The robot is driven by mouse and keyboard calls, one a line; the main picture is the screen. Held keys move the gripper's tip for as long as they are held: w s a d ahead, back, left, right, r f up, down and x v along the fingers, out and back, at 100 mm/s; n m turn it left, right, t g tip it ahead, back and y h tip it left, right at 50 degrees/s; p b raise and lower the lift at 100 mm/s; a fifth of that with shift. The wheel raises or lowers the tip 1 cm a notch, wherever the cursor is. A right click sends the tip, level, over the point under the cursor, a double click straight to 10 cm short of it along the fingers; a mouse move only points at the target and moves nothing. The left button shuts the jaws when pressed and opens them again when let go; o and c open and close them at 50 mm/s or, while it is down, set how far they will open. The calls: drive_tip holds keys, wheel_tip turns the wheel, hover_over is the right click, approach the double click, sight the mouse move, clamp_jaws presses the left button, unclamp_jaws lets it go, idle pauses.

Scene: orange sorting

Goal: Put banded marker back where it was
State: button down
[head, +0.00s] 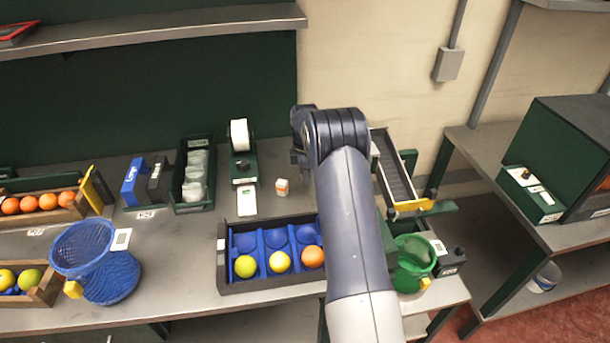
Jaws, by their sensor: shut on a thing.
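My gripper (298,158) shows only as a dark sliver at the left of my wrist, above the back of the bench. The rest of it is hidden behind my arm. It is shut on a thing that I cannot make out. I see no other thing that is clearly the banded marker.
A black tray with blue cups (223,275) holds several fruits. Left are a blue basket (105,285), a green bin of white cups (182,207) and orange crates. A label printer (240,160) stands behind. Right are a chute (397,180) and a green basket (415,262).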

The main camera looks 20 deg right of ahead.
drive_tip(key=shift+f+b, duration=0.4)
drive_tip(key=shift+f, duration=0.2)
idle(0.4)
drive_tip(key=c, duration=0.8)
unclamp_jaws()
drive_tip(key=shift+c, duration=0.2)
drive_tip(key=shift+r, duration=0.1)
drive_tip(key=shift+r+p, duration=2.45)
drive_tip(key=shift+r, duration=1.55)
drive_tip(key=shift+f, duration=0.15)
